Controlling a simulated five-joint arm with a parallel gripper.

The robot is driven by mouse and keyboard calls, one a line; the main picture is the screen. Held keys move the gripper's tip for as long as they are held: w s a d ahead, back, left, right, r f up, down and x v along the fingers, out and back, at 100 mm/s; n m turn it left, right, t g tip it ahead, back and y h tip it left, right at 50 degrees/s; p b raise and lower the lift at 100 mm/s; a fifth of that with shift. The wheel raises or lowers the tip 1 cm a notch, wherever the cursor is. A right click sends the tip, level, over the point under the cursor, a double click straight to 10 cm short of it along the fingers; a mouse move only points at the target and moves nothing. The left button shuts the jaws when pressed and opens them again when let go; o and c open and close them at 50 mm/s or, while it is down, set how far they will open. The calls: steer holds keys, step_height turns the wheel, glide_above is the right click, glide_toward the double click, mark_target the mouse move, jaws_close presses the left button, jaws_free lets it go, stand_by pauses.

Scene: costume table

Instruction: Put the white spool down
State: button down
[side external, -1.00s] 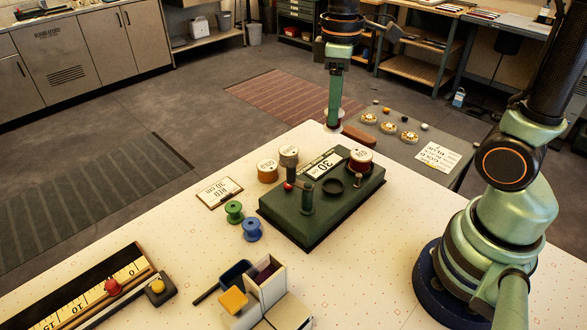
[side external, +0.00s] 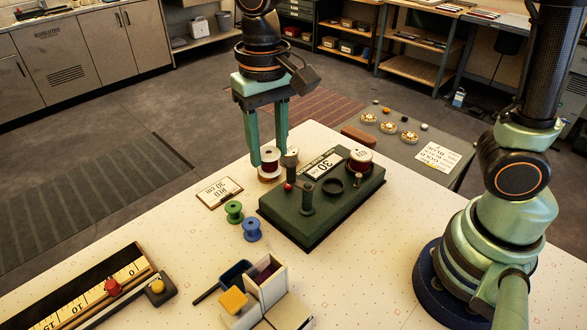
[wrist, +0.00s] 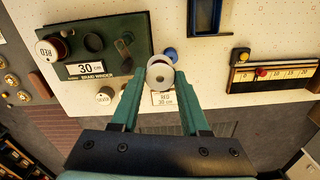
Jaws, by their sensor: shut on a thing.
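My gripper (side external: 269,158) points down at the far side of the table, shut on the white spool (side external: 270,153). The spool has white flanges and a dark reddish middle, and sits upright between the fingertips. In the wrist view my gripper (wrist: 160,76) grips the spool (wrist: 159,70) from both sides. In the side view a gold-brown spool (side external: 268,177) shows just below the held spool and is partly covered by it. I cannot tell whether the two touch.
A silver spool (side external: 292,156) stands close right of my gripper. The green braid winder (side external: 330,212) with a RED spool (side external: 359,160) is further right. A RED 30 cm card (side external: 219,191), green spool (side external: 234,212) and blue spool (side external: 252,229) lie in front. Bare table (side external: 170,225) is at the left.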

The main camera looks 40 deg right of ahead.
steer(key=s+a+r+m, duration=0.15)
steer(key=s+a, duration=0.45)
steer(key=a, duration=0.6)
steer(key=f, duration=1.9)
steer(key=shift+w+d+f, duration=0.25)
steer(key=shift+w+f, duration=0.05)
